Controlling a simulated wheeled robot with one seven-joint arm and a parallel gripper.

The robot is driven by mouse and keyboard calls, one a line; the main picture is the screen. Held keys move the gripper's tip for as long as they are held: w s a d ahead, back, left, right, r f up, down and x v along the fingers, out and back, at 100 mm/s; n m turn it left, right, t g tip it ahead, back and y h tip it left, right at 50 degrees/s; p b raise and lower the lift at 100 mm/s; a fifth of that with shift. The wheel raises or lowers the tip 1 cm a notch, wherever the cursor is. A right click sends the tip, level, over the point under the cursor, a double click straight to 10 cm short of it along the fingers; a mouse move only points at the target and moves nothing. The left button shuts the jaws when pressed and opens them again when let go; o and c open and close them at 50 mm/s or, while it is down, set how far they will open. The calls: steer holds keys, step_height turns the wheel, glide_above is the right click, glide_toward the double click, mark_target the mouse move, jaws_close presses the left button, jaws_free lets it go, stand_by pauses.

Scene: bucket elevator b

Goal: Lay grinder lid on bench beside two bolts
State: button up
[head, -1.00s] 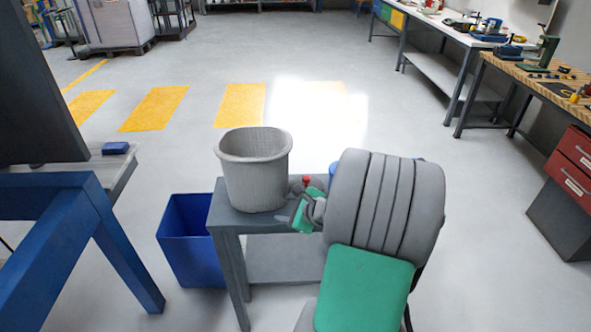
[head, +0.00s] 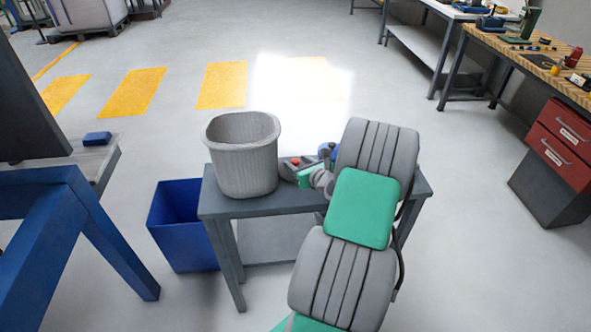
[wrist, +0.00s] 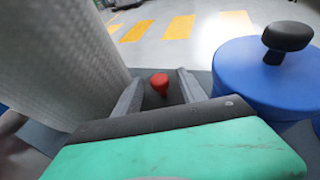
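A blue round object with a black knob (wrist: 262,78), perhaps the grinder lid, is at the right in the wrist view. A little of its blue (head: 327,150) shows behind my arm in the head view. My gripper (wrist: 162,90) is low over the small grey bench (head: 292,208), between a grey ribbed bucket (head: 240,160) and the blue object. Its fingers are apart, with space on both sides of a small red thing (wrist: 159,82) between or just beyond the tips. I cannot make out two bolts.
A blue bin (head: 183,232) stands on the floor left of the bench. A blue-legged table (head: 95,220) is at the far left. A wood-topped workbench (head: 505,45) and red drawers (head: 555,140) are at the right. The floor between is clear.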

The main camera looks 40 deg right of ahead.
jaws_close()
stand_by(0.3)
stand_by(0.3)
